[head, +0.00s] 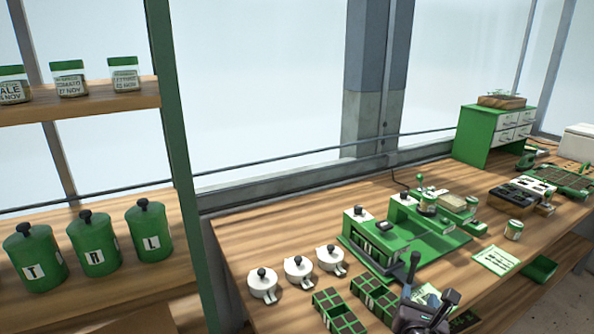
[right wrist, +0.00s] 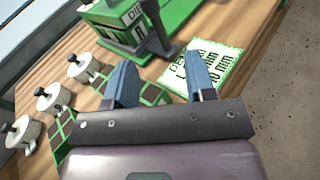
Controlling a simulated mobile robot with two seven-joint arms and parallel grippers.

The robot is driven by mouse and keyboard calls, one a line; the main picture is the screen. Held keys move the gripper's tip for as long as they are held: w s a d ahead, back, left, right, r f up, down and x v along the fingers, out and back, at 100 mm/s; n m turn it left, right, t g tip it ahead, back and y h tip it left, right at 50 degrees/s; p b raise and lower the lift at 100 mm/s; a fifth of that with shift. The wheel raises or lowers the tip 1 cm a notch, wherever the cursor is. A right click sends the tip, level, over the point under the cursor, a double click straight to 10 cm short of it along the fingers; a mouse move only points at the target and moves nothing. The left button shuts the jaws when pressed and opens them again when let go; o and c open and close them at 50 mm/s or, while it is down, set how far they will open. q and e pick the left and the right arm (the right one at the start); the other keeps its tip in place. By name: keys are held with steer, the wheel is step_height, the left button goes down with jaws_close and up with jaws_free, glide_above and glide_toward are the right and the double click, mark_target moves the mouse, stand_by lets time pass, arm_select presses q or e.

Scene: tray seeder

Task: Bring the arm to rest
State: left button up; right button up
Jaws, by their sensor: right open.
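My right gripper (head: 430,287) is at the front edge of the wooden bench in the head view, its two dark fingers pointing up and apart. In the right wrist view the fingers of the right gripper (right wrist: 162,84) are spread with nothing between them. The green tray seeder (head: 415,235) stands on the bench beyond the gripper. Its green body (right wrist: 112,25) also shows at the top of the right wrist view. My left gripper is not in view.
Green cell trays (head: 340,310) and several white lidded pots (head: 298,270) lie left of the gripper. A printed card (head: 496,260) and a small jar (head: 513,229) are at right. A shelf (head: 120,270) with green canisters stands at left. The floor (right wrist: 285,100) is clear.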

steer(key=s+a+f+m+g+y, duration=0.1)
steer(key=s+f+m+g+y, duration=0.2)
steer(key=s+m, duration=0.7)
steer(key=s+a+f+m+g+y, duration=0.15)
steer(key=s+m+g, duration=0.35)
steer(key=s+m, duration=0.5)
steer(key=s+f+m+g+y, duration=0.2)
steer(key=s+f+m+g, duration=0.15)
steer(key=s+m, duration=0.65)
steer(key=w+f+n+t, duration=0.1)
steer(key=w+f+t, duration=0.5)
steer(key=f, duration=0.4)
steer(key=shift+n+t, duration=0.4)
steer(key=shift+t, duration=0.25)
steer(key=shift+w+a+f, duration=0.1)
stand_by(0.3)
